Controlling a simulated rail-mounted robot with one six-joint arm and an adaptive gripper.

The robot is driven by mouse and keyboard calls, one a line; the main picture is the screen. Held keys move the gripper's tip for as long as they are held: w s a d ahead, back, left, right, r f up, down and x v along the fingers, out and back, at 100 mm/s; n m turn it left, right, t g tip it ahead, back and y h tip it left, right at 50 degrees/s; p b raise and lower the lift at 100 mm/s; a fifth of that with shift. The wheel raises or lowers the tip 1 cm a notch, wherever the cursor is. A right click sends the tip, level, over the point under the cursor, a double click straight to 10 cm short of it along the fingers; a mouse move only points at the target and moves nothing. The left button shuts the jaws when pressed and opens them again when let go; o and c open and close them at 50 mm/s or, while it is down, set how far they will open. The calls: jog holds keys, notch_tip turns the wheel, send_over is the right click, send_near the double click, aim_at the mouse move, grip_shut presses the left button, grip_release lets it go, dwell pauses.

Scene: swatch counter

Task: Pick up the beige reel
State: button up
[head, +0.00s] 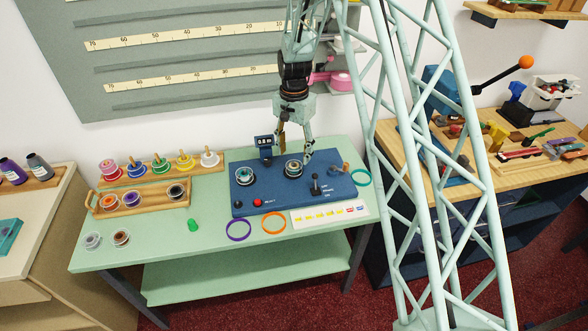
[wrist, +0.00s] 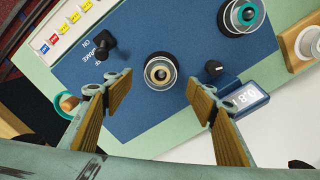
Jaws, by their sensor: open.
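My gripper (head: 294,149) is open and empty, pointing down above this reel. In the wrist view my gripper's fingers (wrist: 158,86) stand apart on either side of it, with blue surface showing around the reel. I cannot tell the exact height between them.
A teal reel (head: 245,175) sits on the machine's left. A small display (head: 265,142), a black lever (head: 314,187) and a knob (wrist: 214,68) stand near the beige reel. A wooden tray (head: 153,199) of reels and a row of coloured spools (head: 161,165) lie left. My lattice column stands right.

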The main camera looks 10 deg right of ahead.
aim_at(294, 164)
jog(key=shift+f, duration=0.55)
jog(key=shift+f, duration=2.6)
jog(key=c, duration=0.9)
